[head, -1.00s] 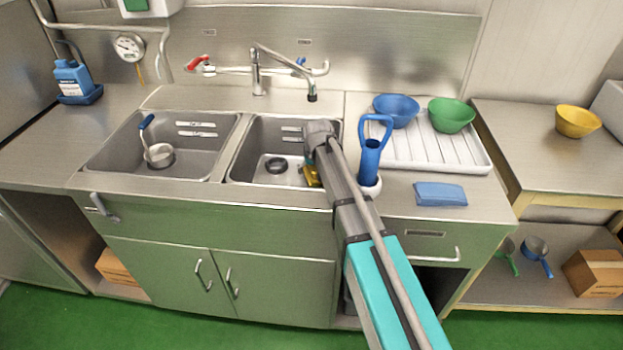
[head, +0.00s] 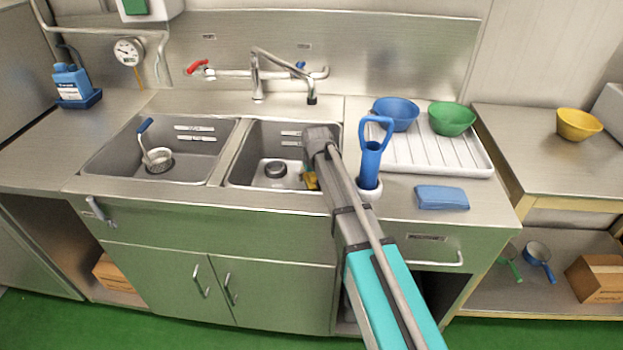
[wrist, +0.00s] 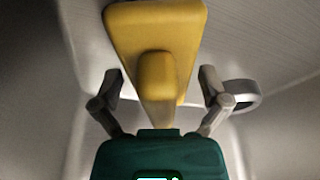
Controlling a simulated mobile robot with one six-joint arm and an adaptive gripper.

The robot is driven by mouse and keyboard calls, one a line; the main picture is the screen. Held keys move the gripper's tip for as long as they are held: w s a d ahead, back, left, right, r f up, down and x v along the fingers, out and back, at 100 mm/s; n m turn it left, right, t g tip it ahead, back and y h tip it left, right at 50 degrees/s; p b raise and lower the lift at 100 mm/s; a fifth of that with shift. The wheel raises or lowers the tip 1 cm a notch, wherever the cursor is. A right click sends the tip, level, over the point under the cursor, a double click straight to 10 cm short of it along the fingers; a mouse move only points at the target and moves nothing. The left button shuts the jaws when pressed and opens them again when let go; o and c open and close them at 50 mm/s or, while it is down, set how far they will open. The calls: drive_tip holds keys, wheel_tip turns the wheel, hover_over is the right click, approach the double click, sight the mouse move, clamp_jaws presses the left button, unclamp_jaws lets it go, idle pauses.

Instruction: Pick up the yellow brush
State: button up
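The yellow brush (wrist: 152,50) fills the upper middle of the wrist view, with a rounded raised block on the side facing me. My gripper (wrist: 160,86) has its two grey fingers spread, one on each side of the brush's narrow near part. Gaps show between the fingers and the brush, so it is not clamped. In the head view only a small yellow patch of the brush (head: 311,182) shows in the right basin; my arm hides the rest and most of my gripper.
The right sink basin (head: 245,160) has steep walls around my gripper. A dark-rimmed drain ring (head: 276,169) lies left of it. A blue upright handled tool (head: 371,160) stands close right of my arm, near a blue sponge (head: 441,197). The faucet (head: 257,80) stands behind.

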sight(310, 184)
drive_tip(key=c, duration=1)
drive_tip(key=shift+o, duration=0.2)
drive_tip(key=shift+r, duration=0.1)
drive_tip(key=shift+r+p, duration=0.65)
drive_tip(key=shift+p, duration=0.15)
drive_tip(key=s, duration=0.4)
drive_tip(key=shift+s+f, duration=0.15)
drive_tip(key=shift+s, duration=0.1)
wheel_tip(310, 184, up, 14)
drive_tip(key=p, duration=1.3)
drive_tip(key=shift+w, duration=0.25)
drive_tip(key=shift+a+f, duration=0.1)
